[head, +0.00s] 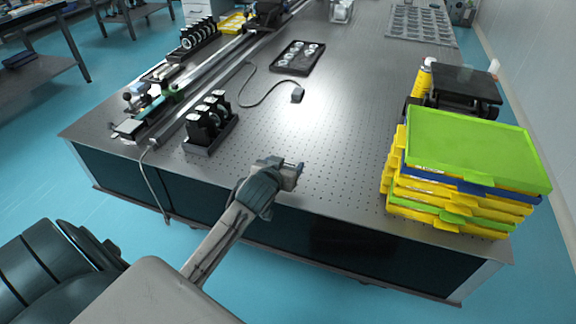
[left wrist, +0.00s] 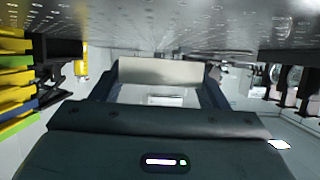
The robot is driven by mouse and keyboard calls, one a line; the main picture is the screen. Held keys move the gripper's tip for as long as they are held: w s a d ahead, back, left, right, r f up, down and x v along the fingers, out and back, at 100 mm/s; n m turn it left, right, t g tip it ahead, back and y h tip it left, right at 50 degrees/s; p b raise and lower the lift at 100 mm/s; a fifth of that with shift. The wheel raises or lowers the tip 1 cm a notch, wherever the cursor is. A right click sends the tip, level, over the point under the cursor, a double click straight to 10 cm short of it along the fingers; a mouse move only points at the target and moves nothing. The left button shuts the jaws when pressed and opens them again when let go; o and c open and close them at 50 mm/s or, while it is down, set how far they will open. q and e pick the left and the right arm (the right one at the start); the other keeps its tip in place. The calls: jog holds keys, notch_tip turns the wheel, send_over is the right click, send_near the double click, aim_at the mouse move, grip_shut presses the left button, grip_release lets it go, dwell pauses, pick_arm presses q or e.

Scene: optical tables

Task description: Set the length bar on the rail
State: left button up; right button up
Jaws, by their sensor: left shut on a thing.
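My left gripper (head: 292,172) is above the near edge of the perforated optical table. In the left wrist view, the gripper (left wrist: 160,88) is shut on a pale, smooth block, apparently the length bar (left wrist: 160,71), which spans the gap between its fingers. In the head view the bar is mostly hidden by the gripper. The long metal rail (head: 214,71) runs along the left side of the table, well apart from the gripper, with a green and black device (head: 152,98) at its near end. My right gripper is not in view.
A black holder with several dark mounts (head: 209,124) stands between the rail and my gripper. A black tray of discs (head: 298,57) and a cable (head: 262,97) lie farther back. Stacked yellow, green and blue trays (head: 470,150) stand at right. The table's middle is clear.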

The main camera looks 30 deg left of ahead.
pick_arm(q)
jog(key=shift+w+a, duration=0.15)
jog(key=shift+w, duration=0.5)
jog(key=shift+w+a, duration=0.15)
jog(key=shift+w, duration=0.45)
jog(key=shift+w+f, duration=0.15)
jog(key=shift+f, duration=0.1)
notch_tip(320, 180, down, 3)
jog(key=shift+f+p, duration=0.15)
jog(key=shift+p, duration=0.2)
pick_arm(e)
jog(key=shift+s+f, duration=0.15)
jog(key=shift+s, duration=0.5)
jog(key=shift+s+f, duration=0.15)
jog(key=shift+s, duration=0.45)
pick_arm(q)
jog(key=o, duration=0.7)
jog(key=shift+f, duration=0.15)
jog(key=o, duration=0.4)
jog(key=shift+o, duration=0.3)
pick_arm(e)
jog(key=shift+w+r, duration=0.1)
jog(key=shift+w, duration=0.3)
